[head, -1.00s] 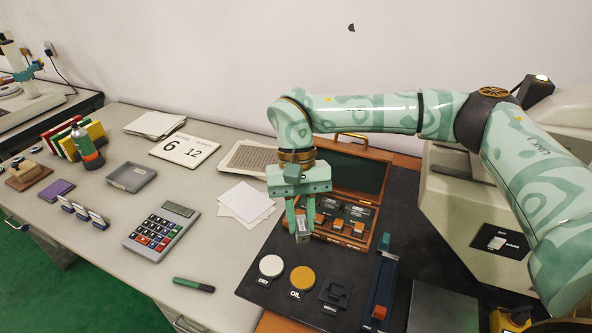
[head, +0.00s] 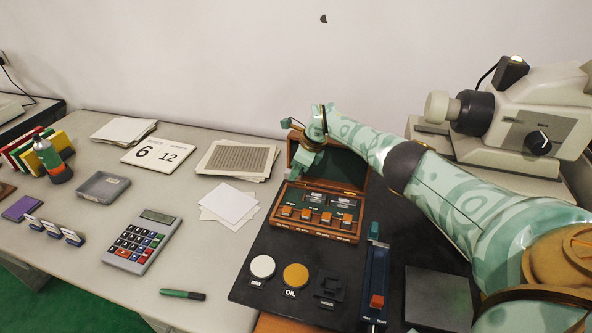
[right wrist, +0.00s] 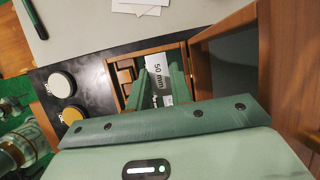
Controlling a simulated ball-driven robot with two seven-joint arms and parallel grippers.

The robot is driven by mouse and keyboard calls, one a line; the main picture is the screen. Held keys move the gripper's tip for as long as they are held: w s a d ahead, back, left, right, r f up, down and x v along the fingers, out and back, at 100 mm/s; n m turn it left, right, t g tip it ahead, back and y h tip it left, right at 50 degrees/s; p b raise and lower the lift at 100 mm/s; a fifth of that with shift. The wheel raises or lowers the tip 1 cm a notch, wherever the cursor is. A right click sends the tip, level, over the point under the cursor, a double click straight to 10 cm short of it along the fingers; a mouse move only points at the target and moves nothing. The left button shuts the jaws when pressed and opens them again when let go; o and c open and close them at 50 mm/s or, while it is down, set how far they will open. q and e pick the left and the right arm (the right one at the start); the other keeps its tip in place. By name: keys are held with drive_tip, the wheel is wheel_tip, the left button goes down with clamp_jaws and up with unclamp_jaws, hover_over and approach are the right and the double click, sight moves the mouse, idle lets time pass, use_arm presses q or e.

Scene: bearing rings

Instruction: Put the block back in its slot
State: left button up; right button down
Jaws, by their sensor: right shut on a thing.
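My right gripper (head: 299,174) is over the back left part of the open wooden box (head: 314,233), fingers pointing down. In the right wrist view my right gripper (right wrist: 160,88) is shut on a grey metal block (right wrist: 157,72) marked "50 mm". In the head view the held block is hard to make out behind the fingers and box. The box holds several orange-faced pieces (head: 307,214) in its front row and grey blocks (head: 316,200) behind them. Whether the held block has entered a slot cannot be told.
The box's raised lid (head: 350,172) stands close behind my right gripper. In front lie a white DRY pad (head: 262,266), a yellow OIL pad (head: 295,275), a black holder (head: 330,287) and a blue rail (head: 375,275). A calculator (head: 143,241) lies left.

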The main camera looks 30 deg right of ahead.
sight(292, 196)
wheel_tip(292, 196, down, 6)
drive_tip(key=b, duration=0.3)
drive_tip(key=shift+f+b, duration=0.15)
drive_tip(key=shift+b, duration=0.2)
drive_tip(key=shift+f, duration=0.3)
drive_tip(key=shift+f+b, duration=0.35)
drive_tip(key=shift+b, duration=0.35)
idle(1.1)
drive_tip(key=c, duration=1.2)
unclamp_jaws()
drive_tip(key=shift+o, duration=0.2)
drive_tip(key=shift+r+p, duration=2.35)
drive_tip(key=shift+r, duration=1.9)
